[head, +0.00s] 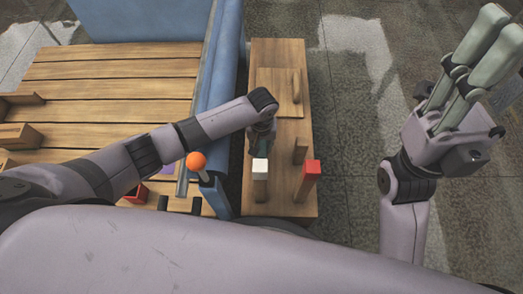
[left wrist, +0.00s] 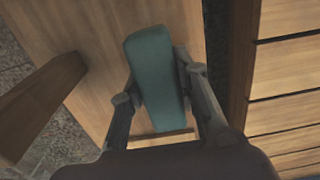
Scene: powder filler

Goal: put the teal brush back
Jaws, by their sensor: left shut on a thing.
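The teal brush (left wrist: 155,75) shows in the left wrist view as a long teal block between the two fingers of my left gripper (left wrist: 152,88). The fingers are shut on it, one on each side. In the head view my left gripper (head: 262,130) points down over the narrow wooden bench, and the brush is mostly hidden there. I cannot tell whether the brush touches the wood.
The bench (head: 270,55) carries a white-topped post (head: 260,168), a red-topped post (head: 311,167), a wooden upright (head: 300,150) and a board with a handle (head: 280,90). The floor (head: 350,120) right is clear.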

